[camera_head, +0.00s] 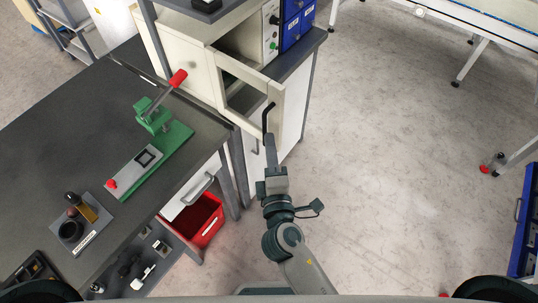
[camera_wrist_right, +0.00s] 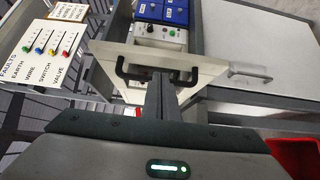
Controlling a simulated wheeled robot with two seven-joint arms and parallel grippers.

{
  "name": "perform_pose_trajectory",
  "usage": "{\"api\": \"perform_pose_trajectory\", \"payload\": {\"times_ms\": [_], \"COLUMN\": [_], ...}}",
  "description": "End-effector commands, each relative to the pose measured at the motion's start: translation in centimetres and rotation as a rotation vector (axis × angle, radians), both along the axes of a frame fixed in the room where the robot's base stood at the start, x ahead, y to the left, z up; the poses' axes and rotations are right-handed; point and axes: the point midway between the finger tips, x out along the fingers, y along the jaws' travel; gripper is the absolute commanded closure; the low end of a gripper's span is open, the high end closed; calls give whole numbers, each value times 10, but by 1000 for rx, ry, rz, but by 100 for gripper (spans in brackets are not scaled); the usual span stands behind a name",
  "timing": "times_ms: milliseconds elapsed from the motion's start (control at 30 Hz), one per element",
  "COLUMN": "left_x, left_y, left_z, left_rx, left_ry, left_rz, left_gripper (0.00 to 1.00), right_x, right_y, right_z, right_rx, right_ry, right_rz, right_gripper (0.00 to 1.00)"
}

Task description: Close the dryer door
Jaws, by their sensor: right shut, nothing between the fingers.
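The dryer (camera_head: 185,50) is a cream box on the grey bench at the top centre. Its dark interior shows through the open front. The dryer door (camera_head: 280,131) is a cream frame with a window, standing open and away from the box. A black bar handle (camera_head: 267,117) is on its outer face. The door (camera_wrist_right: 192,68) and handle (camera_wrist_right: 120,70) also show in the right wrist view. My right gripper (camera_head: 269,138) is shut and empty, its fingertips right at the handle. I cannot tell whether they touch it. My left gripper is not in view.
A green press (camera_head: 165,135) with a red-tipped lever stands on the dark bench at left. A red bin (camera_head: 200,220) sits below, beside a drawer. Blue drawers (camera_head: 292,28) and a control unit (camera_head: 270,30) stand beside the dryer.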

Motion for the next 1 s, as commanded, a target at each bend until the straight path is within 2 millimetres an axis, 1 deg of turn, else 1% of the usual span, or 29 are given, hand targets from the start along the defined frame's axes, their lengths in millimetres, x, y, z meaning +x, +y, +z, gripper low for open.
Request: {"api": "perform_pose_trajectory", "payload": {"times_ms": [33, 100, 300, 767, 867, 1000], "left_x": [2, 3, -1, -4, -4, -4], "left_y": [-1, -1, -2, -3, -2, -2], "left_z": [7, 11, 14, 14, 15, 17], "left_rx": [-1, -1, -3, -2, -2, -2], "left_ry": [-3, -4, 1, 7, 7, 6], "left_rz": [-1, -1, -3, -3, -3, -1], "left_gripper": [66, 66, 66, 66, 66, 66], "right_x": [6, 11, 20, 21, 22, 24], "right_y": [-6, -10, -18, -20, -23, -34], "right_z": [3, 3, 0, -1, 0, 1], "right_rx": [-5, -3, -2, -1, -3, -4], "right_ry": [0, 1, 2, 2, 1, 0], "right_rz": [-1, 0, 0, 2, 7, 22], "right_gripper": [100, 100, 100, 100, 100, 100]}}
